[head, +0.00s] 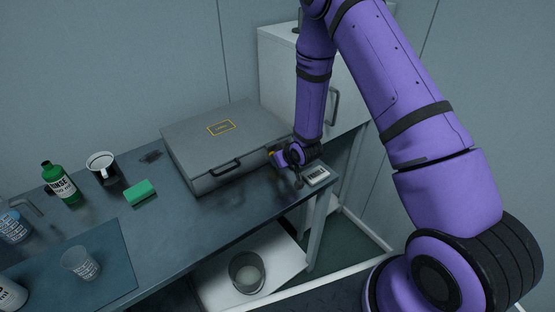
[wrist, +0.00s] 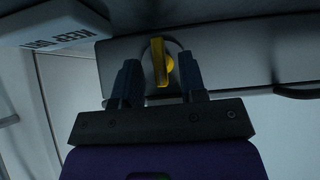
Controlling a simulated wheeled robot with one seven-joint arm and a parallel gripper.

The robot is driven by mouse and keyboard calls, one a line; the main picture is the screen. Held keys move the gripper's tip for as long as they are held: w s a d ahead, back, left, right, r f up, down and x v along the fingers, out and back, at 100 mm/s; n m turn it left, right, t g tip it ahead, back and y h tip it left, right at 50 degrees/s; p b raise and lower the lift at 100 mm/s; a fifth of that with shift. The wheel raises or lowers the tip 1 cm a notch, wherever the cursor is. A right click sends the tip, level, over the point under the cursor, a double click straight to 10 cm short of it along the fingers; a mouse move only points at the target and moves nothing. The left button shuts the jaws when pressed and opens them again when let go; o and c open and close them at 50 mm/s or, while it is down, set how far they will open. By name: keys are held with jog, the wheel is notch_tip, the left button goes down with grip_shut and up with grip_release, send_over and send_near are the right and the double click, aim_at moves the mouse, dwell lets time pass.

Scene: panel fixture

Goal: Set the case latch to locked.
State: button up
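The grey case (head: 185,148) lies closed on the bench, with a black handle (head: 226,168) on its front. Its yellow latch (wrist: 159,62) sits on a round plate on the case front in the wrist view, its long bar running up and down in that picture. My gripper (wrist: 160,76) is open, with one dark finger on each side of the latch and a gap showing, wider on the left; the right finger is close to the yellow knob. In the head view my gripper (head: 284,160) is at the case's right front, largely hiding the latch.
A small white box marked KEEP DRY (wrist: 62,24) is close to my gripper; it shows in the head view (head: 317,175) at the bench's right end. A green sponge (head: 140,191), mug (head: 101,163) and green bottle (head: 61,184) stand left. A white cabinet (head: 280,70) is behind.

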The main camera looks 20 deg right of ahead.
jog(key=v, duration=0.8)
jog(key=shift+s+d+r, duration=0.1)
jog(key=shift+s+r, duration=0.05)
jog(key=s+d+r+m+g+h, duration=0.15)
jog(key=s+r, duration=0.25)
jog(key=r, duration=0.9)
jog(key=s+d+r+h, duration=0.1)
jog(key=s+d+r, duration=0.2)
jog(key=r, duration=1)
jog(key=s+r+m+g, duration=0.1)
jog(key=s+r, duration=0.5)
jog(key=s, duration=0.5)
jog(key=s+r+m+g, duration=0.1)
jog(key=s+r, duration=0.6)
jog(key=s, duration=0.5)
jog(key=shift+s+d+r, duration=0.15)
jog(key=shift+s+d, duration=0.1)
jog(key=shift+s, duration=0.05)
